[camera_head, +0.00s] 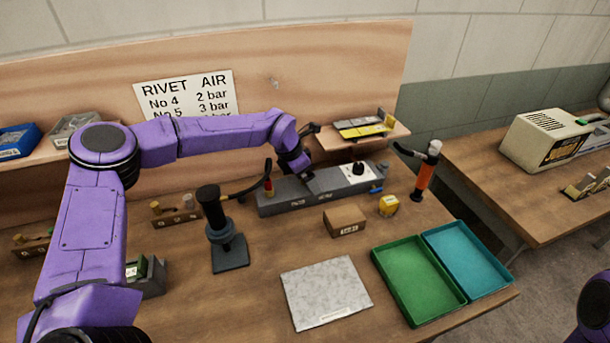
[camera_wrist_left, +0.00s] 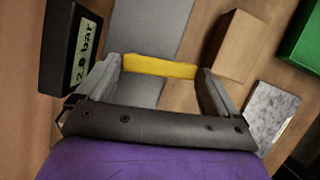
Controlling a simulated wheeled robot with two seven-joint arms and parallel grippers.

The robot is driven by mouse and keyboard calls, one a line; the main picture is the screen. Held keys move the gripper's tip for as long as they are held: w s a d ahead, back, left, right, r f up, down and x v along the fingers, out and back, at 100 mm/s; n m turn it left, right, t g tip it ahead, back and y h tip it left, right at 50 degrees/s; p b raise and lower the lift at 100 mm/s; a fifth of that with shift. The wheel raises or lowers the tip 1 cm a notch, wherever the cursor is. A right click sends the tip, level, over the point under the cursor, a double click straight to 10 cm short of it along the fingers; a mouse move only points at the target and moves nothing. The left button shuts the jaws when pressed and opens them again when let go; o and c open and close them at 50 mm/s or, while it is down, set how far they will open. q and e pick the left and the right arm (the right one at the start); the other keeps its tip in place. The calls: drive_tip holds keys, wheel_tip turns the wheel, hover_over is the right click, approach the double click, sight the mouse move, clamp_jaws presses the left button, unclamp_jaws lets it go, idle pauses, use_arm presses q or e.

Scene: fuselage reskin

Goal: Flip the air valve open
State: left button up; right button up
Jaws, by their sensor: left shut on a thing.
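A long grey air unit (camera_head: 325,190) lies along the back of the bench. My left gripper (camera_head: 307,176) is over its middle, with the fingers pointing down. In the left wrist view my left gripper (camera_wrist_left: 160,85) has a yellow bar (camera_wrist_left: 160,66) between its fingertips, which looks like the valve's lever. The bar lies across the grey surface (camera_wrist_left: 155,25) and is hidden in the head view. A dark display (camera_wrist_left: 72,50) reading about 2.0 bar stands beside the gripper. My right gripper is not in view; only a purple part of my right arm shows at the lower right edge.
A cardboard box (camera_head: 345,221) and yellow item (camera_head: 389,205) sit in front of the unit. A black stand tool (camera_head: 228,250), marbled plate (camera_head: 326,292), green tray (camera_head: 417,283) and teal tray (camera_head: 468,259) occupy the bench. An orange-handled tool (camera_head: 426,172) stands at right. A shelf (camera_head: 340,142) overhangs behind.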

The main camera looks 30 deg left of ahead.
use_arm(q)
drive_tip(key=o, duration=1.1)
drive_tip(key=shift+w+f, duration=0.1)
drive_tip(key=b+v, duration=0.3)
drive_tip(key=v, duration=0.7)
drive_tip(key=shift+r, duration=0.3)
